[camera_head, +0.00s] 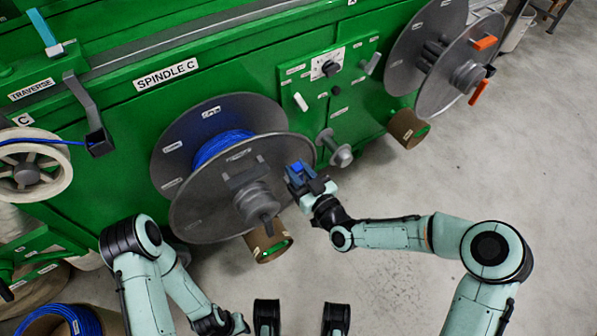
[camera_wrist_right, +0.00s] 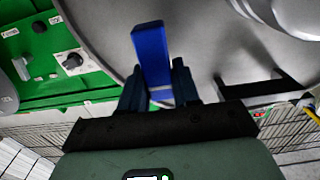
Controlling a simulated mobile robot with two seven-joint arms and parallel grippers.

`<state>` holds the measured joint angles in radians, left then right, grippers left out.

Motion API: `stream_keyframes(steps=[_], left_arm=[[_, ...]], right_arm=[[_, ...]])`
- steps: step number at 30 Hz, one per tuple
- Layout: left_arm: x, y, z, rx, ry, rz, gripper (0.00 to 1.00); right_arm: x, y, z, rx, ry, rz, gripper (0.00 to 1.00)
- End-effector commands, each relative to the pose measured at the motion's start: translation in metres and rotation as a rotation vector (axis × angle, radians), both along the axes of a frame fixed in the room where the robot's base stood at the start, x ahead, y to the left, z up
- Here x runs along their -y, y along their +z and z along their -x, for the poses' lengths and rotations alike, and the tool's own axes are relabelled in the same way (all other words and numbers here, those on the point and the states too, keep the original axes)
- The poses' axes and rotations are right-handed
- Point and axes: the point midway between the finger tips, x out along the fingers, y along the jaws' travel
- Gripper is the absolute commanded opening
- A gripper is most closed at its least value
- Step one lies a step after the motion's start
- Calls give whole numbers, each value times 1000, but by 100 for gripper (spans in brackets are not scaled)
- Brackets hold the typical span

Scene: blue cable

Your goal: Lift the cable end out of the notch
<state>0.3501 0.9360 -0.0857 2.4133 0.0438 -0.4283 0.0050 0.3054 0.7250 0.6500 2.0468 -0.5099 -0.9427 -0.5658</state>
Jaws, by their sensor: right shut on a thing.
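The grey cable spool (camera_head: 222,192) sits on the spindle of the green machine, with blue cable (camera_head: 222,146) wound between its two flanges. My right gripper (camera_head: 297,172) is at the right rim of the near flange. In the right wrist view its dark fingers (camera_wrist_right: 160,88) are shut on the blue cable end (camera_wrist_right: 151,52), which sticks up between them in front of the grey flange. The notch is not clearly visible, so I cannot tell whether the end is still inside it. My left arm's wrist (camera_head: 218,322) is at the bottom edge; its fingers are not clear.
A second grey reel (camera_head: 460,75) with orange handles is on the machine at upper right. The floor (camera_head: 440,185) to the right is clear.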

Motion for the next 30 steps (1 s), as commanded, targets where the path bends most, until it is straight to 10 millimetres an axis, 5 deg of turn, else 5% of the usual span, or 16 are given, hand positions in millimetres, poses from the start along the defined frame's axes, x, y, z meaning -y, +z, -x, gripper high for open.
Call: stream_keyframes(steps=[30], left_arm=[[0, 24, 1, 7, 0, 0, 47]], right_arm=[[1, 34, 1, 3, -2, 0, 0]])
